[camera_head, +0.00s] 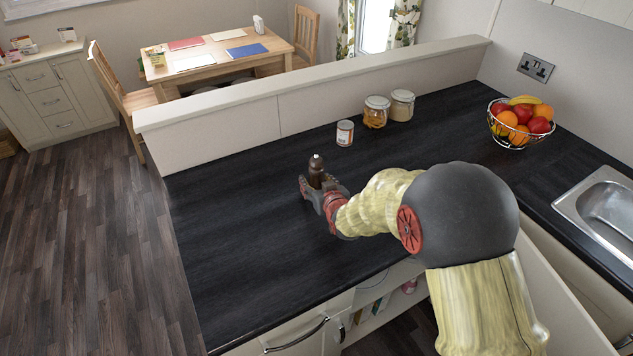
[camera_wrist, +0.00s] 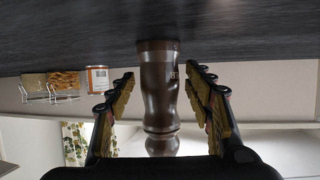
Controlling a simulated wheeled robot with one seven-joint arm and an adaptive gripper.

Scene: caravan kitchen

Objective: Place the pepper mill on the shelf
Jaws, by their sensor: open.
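The pepper mill (camera_head: 316,171) is dark brown with a light top and stands upright on the black worktop (camera_head: 240,250). My gripper (camera_head: 319,191) is open around its lower part. In the wrist view, which is upside down, the mill (camera_wrist: 160,95) stands between the two open fingers of my gripper (camera_wrist: 162,74), with a gap visible on each side. Below the worktop's front edge is an open cupboard with a pale shelf (camera_head: 369,309); my arm hides part of it.
A tin (camera_head: 345,133) and two glass jars (camera_head: 376,112) (camera_head: 401,105) stand near the low back wall. A wire fruit bowl (camera_head: 520,124) and a sink (camera_head: 605,208) are at the right. The worktop left of the mill is clear. Small items stand in the open cupboard.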

